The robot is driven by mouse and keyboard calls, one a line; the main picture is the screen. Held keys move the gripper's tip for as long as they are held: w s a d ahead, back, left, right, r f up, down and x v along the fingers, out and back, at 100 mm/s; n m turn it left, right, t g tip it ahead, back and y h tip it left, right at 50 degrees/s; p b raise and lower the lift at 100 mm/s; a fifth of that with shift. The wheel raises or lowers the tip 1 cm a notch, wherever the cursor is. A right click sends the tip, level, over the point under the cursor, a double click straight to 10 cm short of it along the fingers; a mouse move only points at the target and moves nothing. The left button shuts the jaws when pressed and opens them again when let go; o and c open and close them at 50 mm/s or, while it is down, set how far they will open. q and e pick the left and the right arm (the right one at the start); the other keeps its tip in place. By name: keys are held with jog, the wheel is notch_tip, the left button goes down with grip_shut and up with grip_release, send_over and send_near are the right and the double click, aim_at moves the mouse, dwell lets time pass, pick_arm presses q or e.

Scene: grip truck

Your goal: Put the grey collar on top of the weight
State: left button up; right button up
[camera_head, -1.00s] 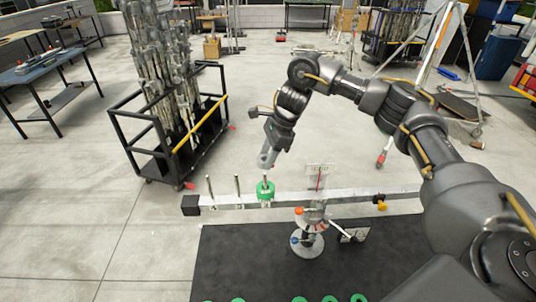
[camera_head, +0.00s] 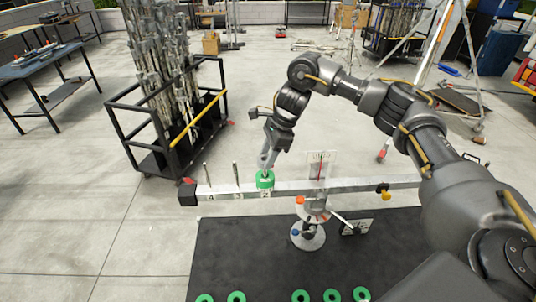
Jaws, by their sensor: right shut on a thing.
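The green weight (camera_head: 265,181) sits around a peg on the long grey balance beam (camera_head: 225,190), left of the beam's middle. My right gripper (camera_head: 268,158) is directly over the weight and is shut on the grey collar (camera_head: 264,164). The collar is close above the weight's top; I cannot tell whether it touches. The weight's peg tip is hidden by the gripper and collar. My left gripper is not in view.
Two bare pegs stand on the beam's left part, near a black end block (camera_head: 187,195). A gauge (camera_head: 320,167) stands at the beam's middle. Several green rings lie along the front of the black mat (camera_head: 250,255). A black cart (camera_head: 150,130) with metal stands is behind left.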

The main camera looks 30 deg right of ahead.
jog(key=shift+f+b, duration=1.6)
jog(key=shift+f, duration=0.85)
jog(key=o, duration=1.3)
jog(key=shift+c, duration=0.2)
jog(key=b+v, duration=0.1)
jog(key=v, duration=1)
jog(key=shift+f, duration=0.1)
